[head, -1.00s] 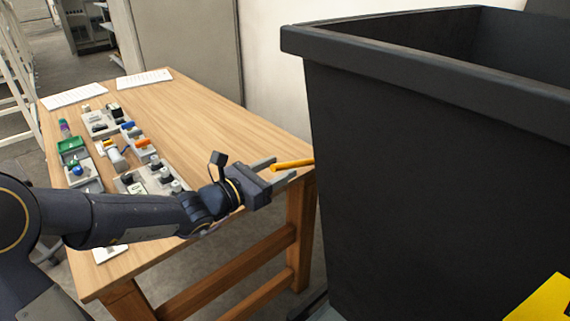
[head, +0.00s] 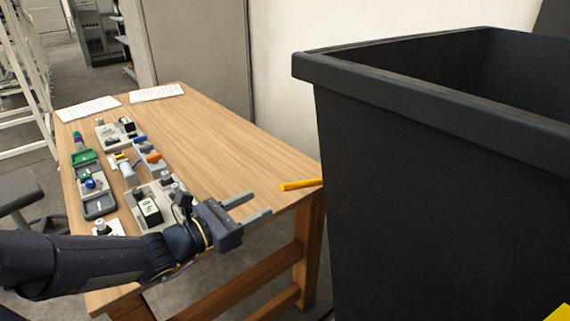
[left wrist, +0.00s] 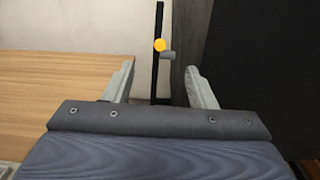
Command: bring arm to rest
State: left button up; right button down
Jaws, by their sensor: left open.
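My left gripper (head: 254,207) is open and empty, with its two grey fingers spread. In the head view it hangs over the near right edge of the wooden table (head: 215,130). In the left wrist view the fingers (left wrist: 160,82) point forward with nothing between them. An orange rod (head: 300,185) shows beyond the fingertips near the table's right corner, apart from them. My right gripper is in neither view.
A large black bin (head: 440,190) stands close on the right. Trays and blocks with small parts (head: 95,183) fill the table's left side. Two white sheets (head: 88,108) lie at the back. The table's middle and far right are clear. A stool (head: 20,190) stands at the left.

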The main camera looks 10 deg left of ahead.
pick_arm(q)
jog(key=s+d+m+g+h, duration=0.1)
jog(key=s+d+m+g, duration=0.25)
jog(key=s+m, duration=0.35)
jog(key=s+d+m+g, duration=0.3)
jog(key=s+m+g, duration=0.1)
jog(key=s+m, duration=0.25)
jog(key=s+a+f+m+y, duration=0.8)
jog(key=s+a+m, duration=0.15)
jog(key=m, duration=0.45)
notch_tip(320, 180, up, 12)
jog(key=g+p, duration=0.1)
jog(key=p, duration=1.1)
jog(key=shift+d+r+n, duration=0.25)
jog(key=shift+d+n, duration=0.1)
jog(key=shift+d, duration=0.05)
jog(key=shift+s, duration=0.1)
